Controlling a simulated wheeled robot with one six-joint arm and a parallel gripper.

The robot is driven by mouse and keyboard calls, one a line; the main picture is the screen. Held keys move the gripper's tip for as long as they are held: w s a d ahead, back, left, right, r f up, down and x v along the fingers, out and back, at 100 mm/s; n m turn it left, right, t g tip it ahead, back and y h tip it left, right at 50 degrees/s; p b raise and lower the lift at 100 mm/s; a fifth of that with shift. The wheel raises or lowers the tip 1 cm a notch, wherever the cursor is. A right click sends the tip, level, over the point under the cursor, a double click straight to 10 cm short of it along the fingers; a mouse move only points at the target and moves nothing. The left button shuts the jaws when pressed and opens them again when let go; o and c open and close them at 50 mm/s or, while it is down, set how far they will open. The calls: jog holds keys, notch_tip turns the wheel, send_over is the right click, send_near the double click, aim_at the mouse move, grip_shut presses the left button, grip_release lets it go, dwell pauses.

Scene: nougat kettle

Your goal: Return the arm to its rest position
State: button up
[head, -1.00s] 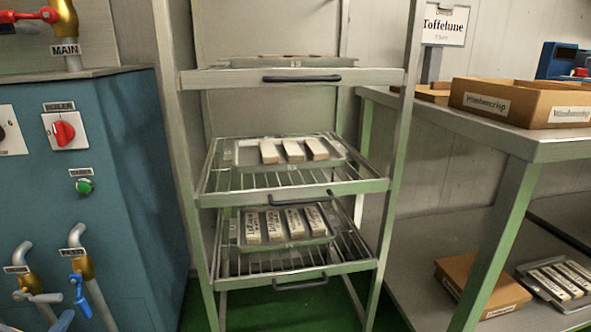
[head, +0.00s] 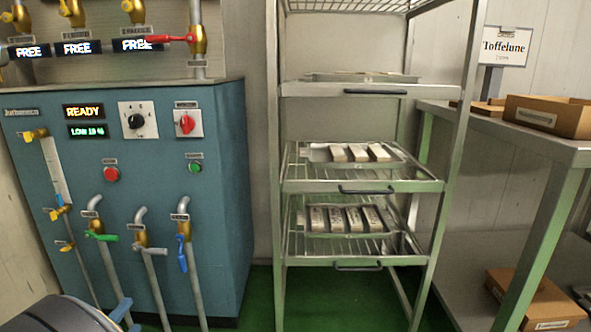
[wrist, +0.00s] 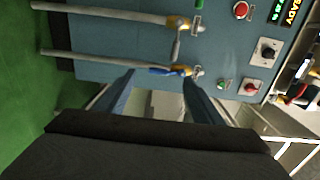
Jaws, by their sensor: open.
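My gripper (wrist: 158,84) shows in the wrist view with its two blue-grey fingers spread apart and nothing between them. The wrist picture is turned on its side, with the green floor at its left. Beyond the fingers is the blue machine (wrist: 125,62) with its pipes and knobs. A dark rounded part at the lower left corner may be my arm, but I cannot tell.
In the head view the blue machine (head: 85,195) stands left, with taps and pipes on its front. A metal rack (head: 365,187) with trays of bars stands in the middle. A metal table (head: 520,145) with a cardboard box (head: 550,116) stands right. Green floor (head: 255,300) shows between.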

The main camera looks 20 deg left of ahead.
jog(key=w+d+r+n+g+y, duration=0.2)
jog(key=w+d+r+n+g, duration=0.2)
jog(key=w+r+n+g, duration=0.6)
jog(key=s+d+r+n+g+h, duration=0.1)
jog(key=d+r+n+g, duration=0.15)
jog(key=d, duration=1.05)
jog(key=d+r+n+g+h, duration=0.15)
jog(key=d+r+n, duration=0.25)
jog(key=d, duration=1)
jog(key=s+d+n+g+h, duration=0.15)
jog(key=s+d, duration=0.35)
jog(key=d, duration=0.6)
jog(key=s+d+n+g+h, duration=0.1)
jog(key=s+d+n+h, duration=0.35)
jog(key=d, duration=0.75)
jog(key=d+r+m+p, duration=0.4)
jog(key=d+r+p, duration=0.6)
jog(key=r+p, duration=0.3)
jog(key=s+d+r+m+p, duration=0.1)
jog(key=d+r+m+p, duration=0.3)
jog(key=d+r+p, duration=0.5)
notch_tip(320, 180, up, 5)
jog(key=p, duration=0.9)
jog(key=shift+s+d+f+p, duration=0.2)
jog(key=shift+s+d+p, duration=0.1)
jog(key=shift+d, duration=0.1)
jog(key=shift+m+y, duration=0.25)
jog(key=shift+c, duration=0.2)
